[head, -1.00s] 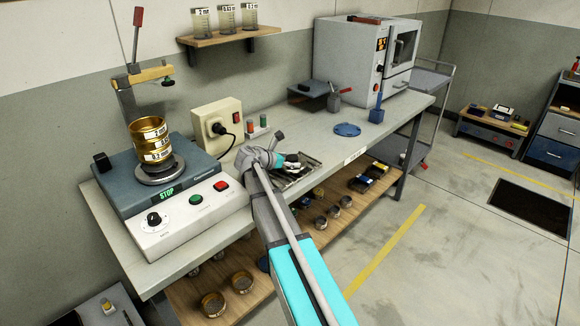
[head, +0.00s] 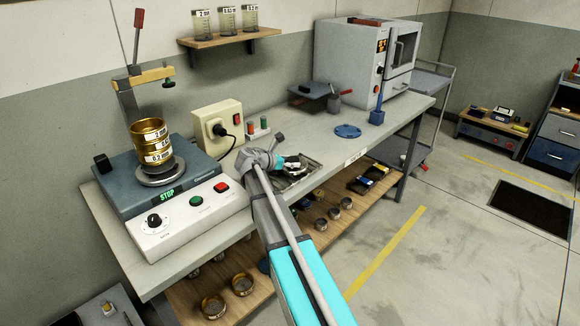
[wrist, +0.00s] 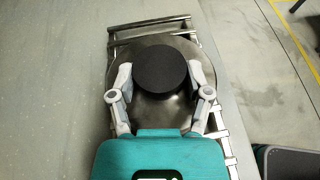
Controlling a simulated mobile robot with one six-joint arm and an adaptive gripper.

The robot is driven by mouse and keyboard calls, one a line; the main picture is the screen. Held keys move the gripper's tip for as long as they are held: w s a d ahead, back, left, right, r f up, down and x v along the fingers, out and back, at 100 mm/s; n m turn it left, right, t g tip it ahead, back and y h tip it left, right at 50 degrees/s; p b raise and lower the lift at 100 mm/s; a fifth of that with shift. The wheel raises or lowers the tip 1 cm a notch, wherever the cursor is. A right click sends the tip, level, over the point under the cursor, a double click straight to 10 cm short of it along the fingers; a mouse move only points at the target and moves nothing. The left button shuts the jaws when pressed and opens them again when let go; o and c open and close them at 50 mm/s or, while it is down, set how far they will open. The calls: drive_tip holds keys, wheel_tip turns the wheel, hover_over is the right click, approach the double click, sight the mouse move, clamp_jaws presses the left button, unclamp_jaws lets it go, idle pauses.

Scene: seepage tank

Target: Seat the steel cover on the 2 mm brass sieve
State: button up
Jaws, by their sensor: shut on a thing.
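The steel cover (wrist: 150,108) is a round, shiny grey disc with a black knob (wrist: 160,70) in the wrist view. My gripper (wrist: 160,88) has its two fingers on either side of the knob and is shut on it. In the head view my gripper (head: 291,161) is over the middle of the bench, with the cover (head: 298,173) partly hidden below it. I cannot tell whether the cover touches the rack under it. The brass sieves (head: 150,142) stand stacked on the shaker at the left, the upper one labelled 2 mm and open on top.
The shaker (head: 120,196) has a clamp arm (head: 146,77) above the stack. A socket box (head: 217,126) stands between stack and gripper. A metal rack (wrist: 222,140) lies under the cover. A blue disc (head: 347,131) and an oven (head: 365,60) are farther right.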

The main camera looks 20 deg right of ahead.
drive_tip(key=shift+r, duration=0.1)
wheel_tip(320, 180, up, 2)
drive_tip(key=p, duration=0.2)
drive_tip(key=shift+r+p, duration=0.25)
drive_tip(key=shift+p, duration=0.15)
drive_tip(key=s+a+r+p, duration=0.8)
drive_tip(key=s+r+p, duration=0.2)
drive_tip(key=s, duration=0.1)
drive_tip(key=shift+a+r, duration=0.15)
drive_tip(key=shift+a, duration=0.2)
drive_tip(key=shift+w+d, duration=0.1)
drive_tip(key=shift+w, duration=0.05)
idle(0.6)
